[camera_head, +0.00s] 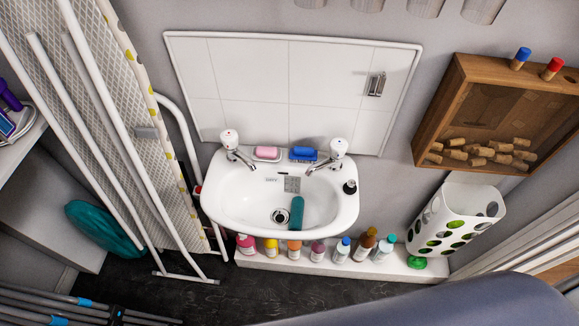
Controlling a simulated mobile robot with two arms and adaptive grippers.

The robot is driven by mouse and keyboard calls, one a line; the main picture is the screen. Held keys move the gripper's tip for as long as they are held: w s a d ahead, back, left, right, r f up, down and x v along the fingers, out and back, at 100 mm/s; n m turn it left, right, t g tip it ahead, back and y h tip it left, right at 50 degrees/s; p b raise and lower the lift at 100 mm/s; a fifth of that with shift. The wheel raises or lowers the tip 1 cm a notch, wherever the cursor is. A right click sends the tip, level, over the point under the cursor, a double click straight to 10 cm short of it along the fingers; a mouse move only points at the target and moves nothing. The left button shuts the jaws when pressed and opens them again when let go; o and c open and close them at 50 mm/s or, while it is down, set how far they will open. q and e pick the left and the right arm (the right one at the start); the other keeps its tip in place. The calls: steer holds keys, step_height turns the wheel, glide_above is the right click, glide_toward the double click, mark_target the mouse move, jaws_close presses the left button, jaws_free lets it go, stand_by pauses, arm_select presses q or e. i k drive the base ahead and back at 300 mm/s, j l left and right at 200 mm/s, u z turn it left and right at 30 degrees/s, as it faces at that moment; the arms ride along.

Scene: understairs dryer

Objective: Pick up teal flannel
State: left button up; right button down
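The teal flannel (297,212) is a narrow teal strip inside the white sink (245,212). It lies in the bowl, right of the drain (280,216) and below the overflow grille (292,184). Its upper face shows with nothing over it. Neither of my grippers shows in the head view, so I cannot see whether they are open or shut.
Two taps (229,139) (338,147) rise at the sink's back corners. Pink soap (267,152), a blue item (304,153) and a small dark bottle (350,187) sit on the rim. Several bottles stand below. An ironing board (150,130) leans left; a wooden box (437,115) hangs right.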

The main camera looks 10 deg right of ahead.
mark_target(297, 211)
steer(key=k+u, duration=0.25)
steer(key=k, duration=0.3)
steer(key=k+u, duration=0.25)
steer(key=k, duration=0.3)
